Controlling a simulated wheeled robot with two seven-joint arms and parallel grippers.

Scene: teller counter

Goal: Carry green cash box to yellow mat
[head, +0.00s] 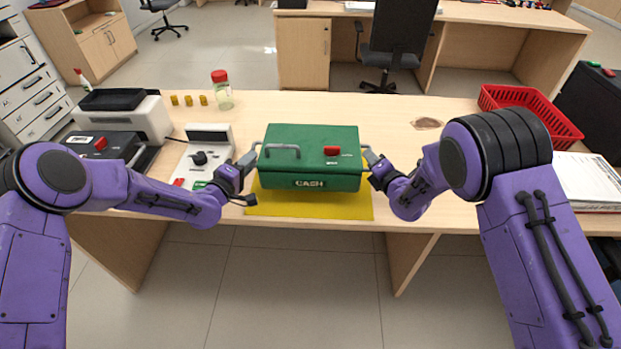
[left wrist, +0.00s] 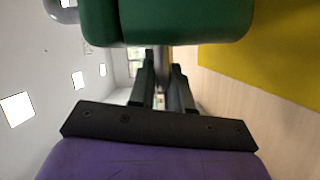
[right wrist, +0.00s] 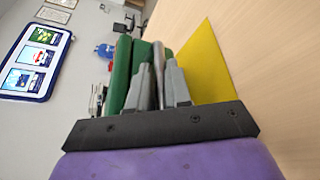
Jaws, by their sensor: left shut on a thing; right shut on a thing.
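The green cash box (head: 310,155), marked CASH, is level over the yellow mat (head: 310,207), whose front part and side edges show around it. I cannot tell whether its base touches the mat. My left gripper (head: 250,163) is shut on the handle at the box's left side. My right gripper (head: 371,162) is shut on the handle at its right side. The box (left wrist: 165,22) and mat (left wrist: 270,75) also show in the left wrist view. The right wrist view shows the box (right wrist: 122,75) beside the mat (right wrist: 208,65).
A grey device with a black knob (head: 198,157) stands left of the box, with a printer (head: 125,118) beyond it. A jar with a red lid (head: 222,92) stands behind. A red basket (head: 530,110) and papers (head: 588,180) are at the right. Counter (head: 420,200) right of the mat is clear.

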